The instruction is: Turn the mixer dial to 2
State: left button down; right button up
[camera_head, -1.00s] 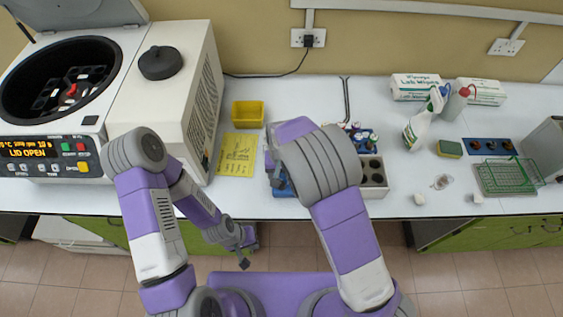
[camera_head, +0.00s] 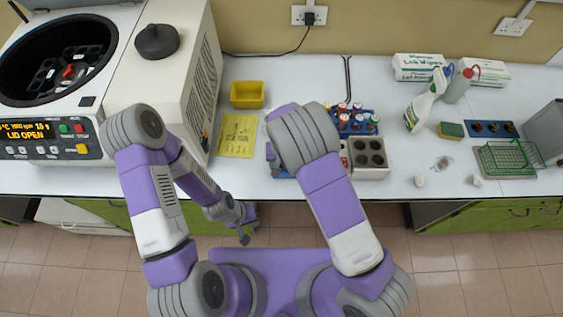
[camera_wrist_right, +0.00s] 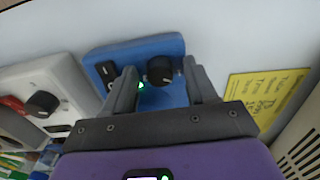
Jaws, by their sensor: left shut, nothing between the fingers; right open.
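The mixer appears to be the blue box in the right wrist view (camera_wrist_right: 178,52), with a black round dial (camera_wrist_right: 160,70), a black switch and a small lit green light. My right gripper (camera_wrist_right: 162,84) is open, its two fingers on either side of the dial with gaps visible. I cannot tell whether the fingers reach down to the dial's height, nor read its number. In the head view, my right arm hides most of the mixer and the right gripper. My left gripper (camera_head: 244,236) is shut and empty, hanging in front of the table edge.
A heater block (camera_head: 369,172) with a dial and red switch stands beside the mixer, and a blue tube rack (camera_head: 357,122) stands behind it. A yellow note (camera_head: 236,136), a yellow bin (camera_head: 247,95) and a large centrifuge (camera_head: 95,152) are left of the mixer.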

jog(key=c, duration=1.1)
jog(key=shift+o, duration=0.2)
jog(key=m, duration=0.5)
jog(key=shift+m+p, duration=0.3)
jog(key=m+p, duration=0.1)
jog(key=m, duration=0.5)
jog(key=o, duration=1.1)
jog(key=shift+c, duration=0.2)
